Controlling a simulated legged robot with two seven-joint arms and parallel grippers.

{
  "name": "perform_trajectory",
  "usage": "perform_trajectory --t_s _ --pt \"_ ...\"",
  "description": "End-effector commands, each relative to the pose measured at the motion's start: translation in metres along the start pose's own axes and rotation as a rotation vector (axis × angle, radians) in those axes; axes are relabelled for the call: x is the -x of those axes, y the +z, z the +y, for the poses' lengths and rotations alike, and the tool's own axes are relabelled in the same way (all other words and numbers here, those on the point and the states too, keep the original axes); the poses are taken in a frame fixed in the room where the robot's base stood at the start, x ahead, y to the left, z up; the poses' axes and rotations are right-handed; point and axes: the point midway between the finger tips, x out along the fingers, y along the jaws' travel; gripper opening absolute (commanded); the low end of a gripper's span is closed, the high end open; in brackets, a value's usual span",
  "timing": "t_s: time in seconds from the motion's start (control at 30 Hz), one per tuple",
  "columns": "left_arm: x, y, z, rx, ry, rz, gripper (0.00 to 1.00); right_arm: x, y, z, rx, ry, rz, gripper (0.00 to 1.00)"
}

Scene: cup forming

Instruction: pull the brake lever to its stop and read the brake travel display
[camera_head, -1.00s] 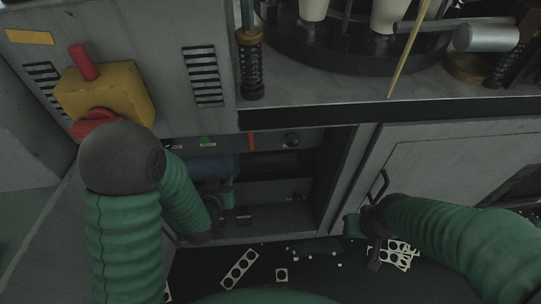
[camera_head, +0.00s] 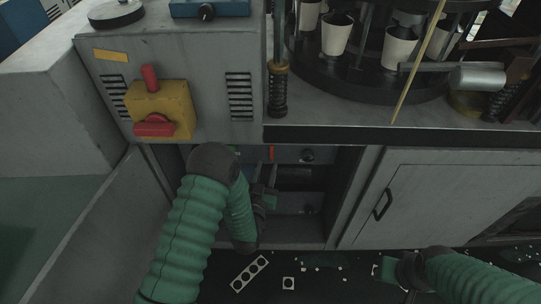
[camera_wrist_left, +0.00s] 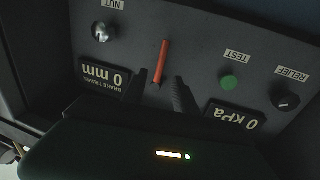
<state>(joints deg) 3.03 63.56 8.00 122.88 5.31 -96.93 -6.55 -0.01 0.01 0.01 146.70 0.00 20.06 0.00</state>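The red brake lever (camera_wrist_left: 161,62) stands out from a dark panel in the left wrist view, where the labels appear upside down. It also shows in the head view (camera_head: 271,153). The brake travel display (camera_wrist_left: 104,79) reads 0 mm. My left gripper (camera_wrist_left: 161,90) is open, its two dark fingers apart just short of the lever. The lever lies between the finger directions; contact is not visible. In the head view my left gripper (camera_head: 265,175) is inside the recess, partly hidden by its arm. My right gripper (camera_head: 392,270) is low at right, away from the panel.
The recess wall and cabinet door (camera_head: 440,200) bound the right side. Punched scraps (camera_head: 250,272) lie on the floor.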

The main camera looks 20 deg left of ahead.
Motion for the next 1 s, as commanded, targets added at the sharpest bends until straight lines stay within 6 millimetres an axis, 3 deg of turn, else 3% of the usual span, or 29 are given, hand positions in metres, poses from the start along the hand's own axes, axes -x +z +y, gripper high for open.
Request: perform_trajectory --t_s 0.1,0.23,0.4,0.6,0.87,1.0 --pt "-0.029 0.001 -0.001 0.000 -0.002 0.004 0.35 -0.006 0.001 0.000 0.000 0.000 0.000 0.34" --pt "-0.051 0.001 -0.001 0.000 -0.002 0.002 0.35 -0.008 0.002 0.000 0.000 0.000 0.000 0.34" --pt "-0.062 0.000 -0.001 0.000 -0.001 0.000 0.35 -0.009 0.002 0.000 0.000 0.000 0.001 0.34" --pt "-0.062 0.000 -0.001 0.000 -0.001 -0.001 0.35 -0.009 0.002 0.000 0.000 0.000 0.001 0.34" --pt "-0.062 0.000 -0.001 0.000 -0.001 0.000 0.02 -0.009 0.002 0.000 0.000 0.000 0.001 0.34" --pt "-0.062 0.000 0.000 0.000 0.000 -0.001 0.00 -0.009 0.002 0.000 0.000 0.000 0.001 0.34"
